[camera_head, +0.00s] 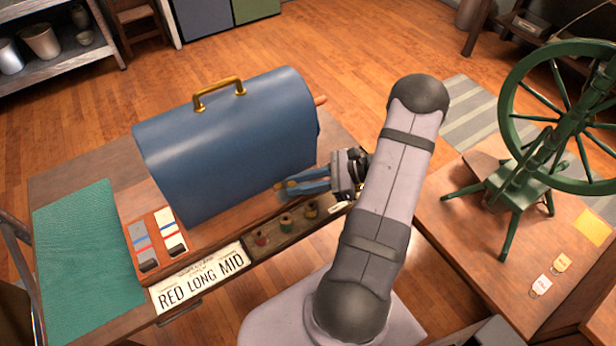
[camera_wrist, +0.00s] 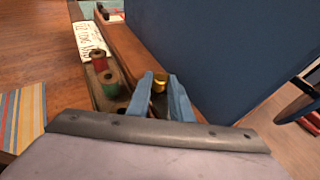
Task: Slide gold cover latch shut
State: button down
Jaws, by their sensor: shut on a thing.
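A large blue rounded cover (camera_head: 225,140) with a gold handle (camera_head: 219,90) on top stands on the wooden table. In the wrist view the cover (camera_wrist: 225,45) fills the upper right. My gripper (camera_head: 283,187) reaches in from the right, low along the front of the cover. In the wrist view its two blue fingers (camera_wrist: 160,80) are shut on the small gold latch knob (camera_wrist: 159,84), which shows between the tips. A bit of gold also shows at the fingertips in the head view. The latch's track and catch are hidden.
A tray with thread spools (camera_head: 286,220) lies just in front of my gripper, beside a "RED LONG MID" card (camera_head: 200,284). Sample cards (camera_head: 157,238) and a teal mat (camera_head: 75,262) lie left. A green spinning wheel (camera_head: 530,165) stands on the right table.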

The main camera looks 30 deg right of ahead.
jog(key=shift+a, duration=0.6)
jog(key=c, duration=1.6)
grip_release()
jog(key=shift+a, duration=0.15)
jog(key=shift+d, duration=0.2)
jog(key=shift+s+d+r, duration=0.1)
jog(key=shift+s+d, duration=0.05)
jog(key=shift+d, duration=0.05)
jog(key=shift+b+v, duration=0.75)
jog(key=shift+v, duration=2.55)
